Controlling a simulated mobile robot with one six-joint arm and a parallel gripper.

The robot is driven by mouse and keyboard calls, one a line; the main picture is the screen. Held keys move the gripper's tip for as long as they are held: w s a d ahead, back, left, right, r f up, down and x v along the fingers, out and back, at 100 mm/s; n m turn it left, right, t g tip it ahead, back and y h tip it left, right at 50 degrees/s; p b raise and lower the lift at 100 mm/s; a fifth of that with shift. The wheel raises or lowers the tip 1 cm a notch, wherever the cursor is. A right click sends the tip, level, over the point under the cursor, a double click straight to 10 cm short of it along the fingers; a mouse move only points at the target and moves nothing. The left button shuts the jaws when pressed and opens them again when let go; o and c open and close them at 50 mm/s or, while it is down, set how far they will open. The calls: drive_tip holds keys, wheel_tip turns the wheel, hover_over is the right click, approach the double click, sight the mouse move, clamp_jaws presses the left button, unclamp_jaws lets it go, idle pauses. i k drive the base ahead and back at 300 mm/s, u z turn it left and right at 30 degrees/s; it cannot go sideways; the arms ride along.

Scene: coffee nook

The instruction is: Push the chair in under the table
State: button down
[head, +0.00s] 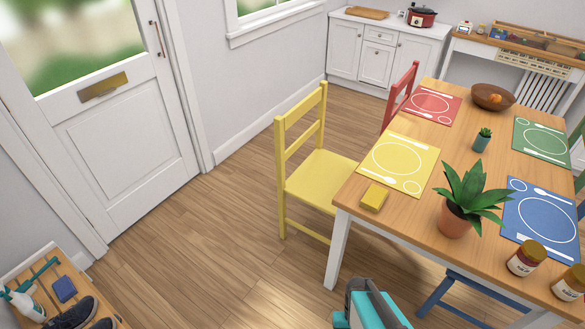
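A yellow chair (318,176) stands at the left side of the wooden table (345,194), in front of the yellow placemat (400,160). Its backrest (302,123) is on the left, well clear of the table edge. The right end of its seat is hidden by the tabletop edge. A red chair (402,92) stands at the far side, and part of a blue chair (460,290) shows below the near edge. A teal and grey part of mine shows at the bottom edge; I see no gripper fingers.
Bare wood floor lies left of the yellow chair, toward the white door (120,120). A shoe rack (40,262) stands at the lower left. A potted plant (462,210), a yellow sponge (375,197) and jars (526,258) stand on the table.

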sight(317, 180)
drive_tip(key=u, duration=0.5)
drive_tip(key=i, duration=0.5)
drive_tip(key=u, duration=0.8)
drive_tip(key=i, duration=0.6)
drive_tip(key=u, duration=0.55)
drive_tip(key=i, duration=1.55)
drive_tip(key=z, duration=0.25)
drive_tip(key=i, duration=1.3)
drive_tip(key=z, duration=0.45)
